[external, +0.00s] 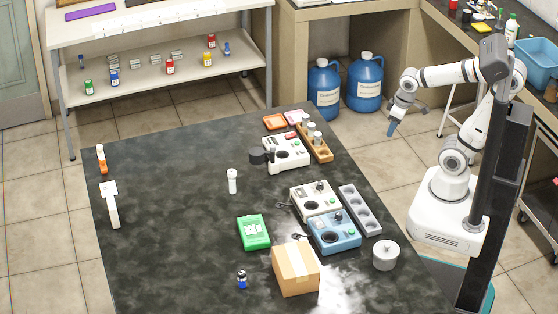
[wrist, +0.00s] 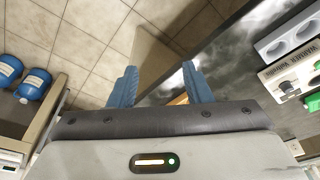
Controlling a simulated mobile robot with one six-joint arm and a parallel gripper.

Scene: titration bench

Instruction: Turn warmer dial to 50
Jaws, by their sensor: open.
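My gripper (external: 392,126) hangs in the air off the table's right side, apart from every device. In the wrist view its two blue fingers (wrist: 160,85) are spread with nothing between them. A white device (external: 317,200) with a round dark plate and a dial stands on the dark table. Part of it shows at the right edge of the wrist view (wrist: 292,72), with a label that seems to read WARMER. A similar blue device (external: 335,232) stands just in front of it. The dial settings are too small to read.
A grey tray with round wells (external: 360,209) stands right of the devices. Another white device (external: 287,152) and a wooden rack (external: 315,143) stand farther back. A cardboard box (external: 296,268), green case (external: 254,232) and lidded pot (external: 386,255) are nearer. The table's left middle is mostly clear.

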